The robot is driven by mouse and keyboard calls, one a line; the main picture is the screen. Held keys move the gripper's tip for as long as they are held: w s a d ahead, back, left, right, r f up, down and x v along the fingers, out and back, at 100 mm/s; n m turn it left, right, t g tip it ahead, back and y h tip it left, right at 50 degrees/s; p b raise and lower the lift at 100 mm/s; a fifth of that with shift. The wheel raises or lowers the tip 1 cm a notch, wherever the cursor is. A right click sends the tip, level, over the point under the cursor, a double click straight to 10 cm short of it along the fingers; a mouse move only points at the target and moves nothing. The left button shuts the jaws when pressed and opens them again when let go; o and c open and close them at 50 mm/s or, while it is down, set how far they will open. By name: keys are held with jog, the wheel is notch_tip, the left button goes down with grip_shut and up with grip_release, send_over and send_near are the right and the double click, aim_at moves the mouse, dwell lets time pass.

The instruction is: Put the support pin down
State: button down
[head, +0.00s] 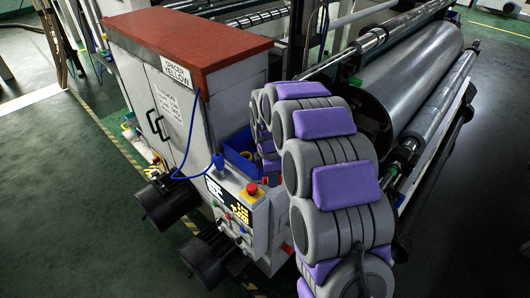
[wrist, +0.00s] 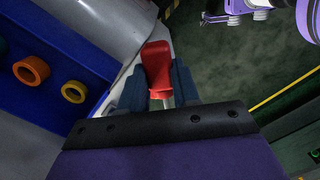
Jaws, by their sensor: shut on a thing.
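The support pin (wrist: 157,68) shows in the wrist view as a red handle with a short pale metal part below it. My gripper (wrist: 161,88) is shut on it, with dark jaw pads on both sides. The pin's far end is hidden by the jaws. In the head view, my purple and grey arm covers the gripper, and I cannot make out the pin clearly.
A blue bin (wrist: 75,48) with an orange ring (wrist: 31,70) and a yellow ring (wrist: 73,91) is left of the gripper. A red-topped cabinet (head: 185,42) and a control box (head: 236,207) stand nearby. Large rollers (head: 415,80) are at right.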

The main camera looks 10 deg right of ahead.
jog(key=n, duration=0.3)
jog(key=w+d+n, duration=0.1)
jog(key=shift+n, duration=0.3)
jog(key=shift+w+a+f+n+t, duration=0.1)
jog(key=shift+a+n+t, duration=0.1)
jog(key=shift+n, duration=0.4)
jog(key=shift+w+a+n+t, duration=0.1)
jog(key=shift+a+n, duration=0.1)
jog(key=shift+n, duration=0.4)
jog(key=shift+d+n, duration=0.1)
jog(key=shift+n, duration=0.2)
jog(key=shift+d, duration=0.1)
